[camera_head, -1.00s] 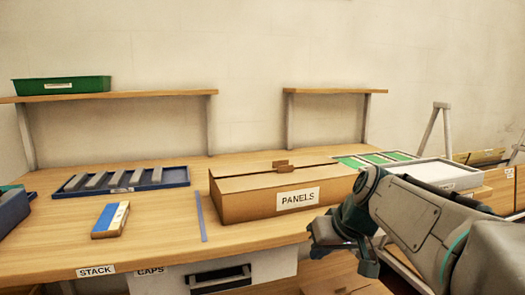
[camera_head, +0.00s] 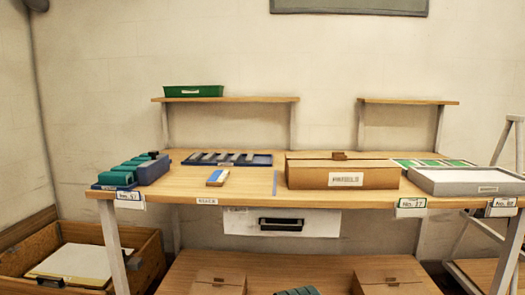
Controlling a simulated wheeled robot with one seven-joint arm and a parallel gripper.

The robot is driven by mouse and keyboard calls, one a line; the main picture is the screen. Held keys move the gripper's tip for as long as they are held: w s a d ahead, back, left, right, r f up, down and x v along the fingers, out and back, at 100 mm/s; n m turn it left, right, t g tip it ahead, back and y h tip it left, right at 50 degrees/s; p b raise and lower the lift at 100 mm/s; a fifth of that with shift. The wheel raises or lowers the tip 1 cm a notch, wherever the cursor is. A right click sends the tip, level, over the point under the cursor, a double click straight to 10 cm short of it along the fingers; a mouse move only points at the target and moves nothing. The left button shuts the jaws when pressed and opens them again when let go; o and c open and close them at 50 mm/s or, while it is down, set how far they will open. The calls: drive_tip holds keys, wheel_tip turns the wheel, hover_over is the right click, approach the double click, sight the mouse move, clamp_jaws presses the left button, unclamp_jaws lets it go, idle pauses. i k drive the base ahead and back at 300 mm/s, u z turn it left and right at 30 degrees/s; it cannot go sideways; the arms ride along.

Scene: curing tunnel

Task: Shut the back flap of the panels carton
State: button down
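The panels carton (camera_head: 343,178) is a brown cardboard box on the workbench, right of its middle, with a white PANELS label on its front. Its top looks covered and low, with no flap standing up clearly. A small brown tab (camera_head: 339,156) shows at the middle of the top. The back flap is seen at a shallow angle, so I cannot tell whether it lies fully flat. My gripper is not in view.
The workbench (camera_head: 240,190) holds a blue slotted tray (camera_head: 262,160), a blue-white box (camera_head: 217,177), teal-blue blocks (camera_head: 152,169) and a grey tray (camera_head: 465,182) right of the carton. A wooden crate (camera_head: 120,277) stands lower left. Smaller cartons (camera_head: 218,281) sit below.

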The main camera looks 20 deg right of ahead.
sight(355, 156)
drive_tip(key=u, duration=0.3)
drive_tip(key=k, duration=0.3)
drive_tip(key=z, duration=1.2)
drive_tip(key=i, duration=1.45)
drive_tip(key=u, duration=0.25)
